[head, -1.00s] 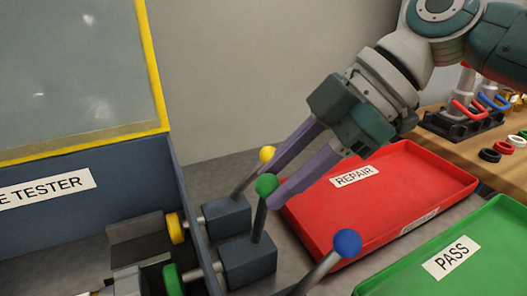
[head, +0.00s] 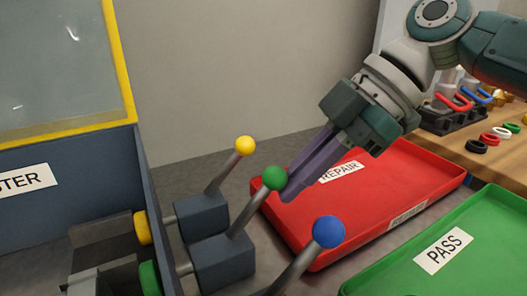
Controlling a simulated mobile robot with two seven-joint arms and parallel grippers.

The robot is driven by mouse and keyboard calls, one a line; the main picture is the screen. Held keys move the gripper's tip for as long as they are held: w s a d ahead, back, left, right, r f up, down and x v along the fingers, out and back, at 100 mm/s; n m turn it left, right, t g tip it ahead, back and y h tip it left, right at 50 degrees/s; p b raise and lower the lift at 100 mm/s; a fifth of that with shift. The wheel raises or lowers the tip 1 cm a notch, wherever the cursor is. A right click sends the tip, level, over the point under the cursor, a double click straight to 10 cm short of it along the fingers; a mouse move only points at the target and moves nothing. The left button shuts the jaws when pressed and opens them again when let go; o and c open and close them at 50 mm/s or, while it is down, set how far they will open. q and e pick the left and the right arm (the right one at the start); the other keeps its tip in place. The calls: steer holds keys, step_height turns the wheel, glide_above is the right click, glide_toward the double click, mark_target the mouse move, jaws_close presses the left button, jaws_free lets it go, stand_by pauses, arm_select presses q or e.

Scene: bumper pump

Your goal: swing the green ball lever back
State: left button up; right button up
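The green ball lever (head: 275,177) rises from its dark grey block and leans to the right in the head view. Its ball stands at the fingertips of my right gripper (head: 285,188). The purple fingers lie close together, just right of the ball, and the ball covers part of one tip. I cannot tell whether they touch it. My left gripper is not in view.
A yellow ball lever (head: 245,146) stands behind and a blue ball lever (head: 328,232) in front, both leaning right. The tester box (head: 60,160) is at left. A red REPAIR tray (head: 400,185) and a green PASS tray (head: 470,270) lie at right.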

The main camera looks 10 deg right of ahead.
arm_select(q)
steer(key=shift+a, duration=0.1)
arm_select(e)
steer(key=o, duration=0.8)
steer(key=shift+w+a+r, duration=0.1)
steer(key=shift+r, duration=0.05)
steer(key=shift+o, duration=0.2)
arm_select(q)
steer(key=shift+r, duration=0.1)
arm_select(e)
steer(key=v, duration=1)
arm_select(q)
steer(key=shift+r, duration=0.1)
